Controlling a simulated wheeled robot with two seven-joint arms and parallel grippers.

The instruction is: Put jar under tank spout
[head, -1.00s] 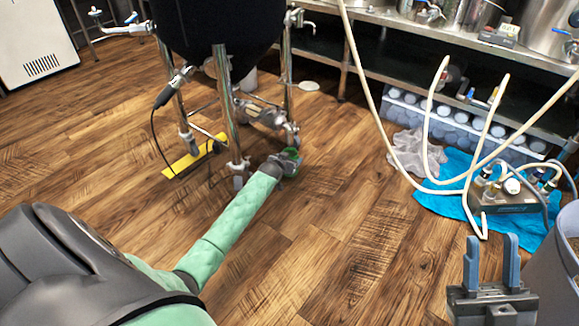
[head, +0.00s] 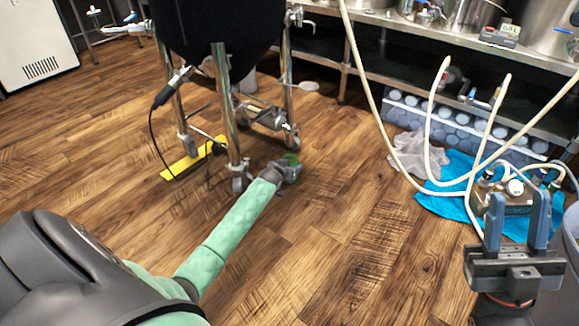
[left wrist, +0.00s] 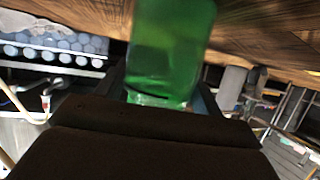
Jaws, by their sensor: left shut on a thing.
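A green see-through jar (head: 293,160) is in the jaws of my left gripper (head: 288,172), low over the wooden floor by the tank's front leg. The jar (left wrist: 170,50) fills the upper middle of the left wrist view between the fingers. The dark tank (head: 222,25) stands on steel legs at the upper middle. A metal valve fitting (head: 268,120) hangs below it, behind the jar; I cannot tell if this is the spout. My right gripper (head: 517,218) is open and empty at the lower right, its two blue fingers apart.
A yellow strip (head: 190,160) and a black cable lie by the tank's left leg. At right, hoses run to a pump box (head: 510,205) on a blue cloth (head: 440,203), with a grey rag (head: 418,155) beside it. The middle floor is clear.

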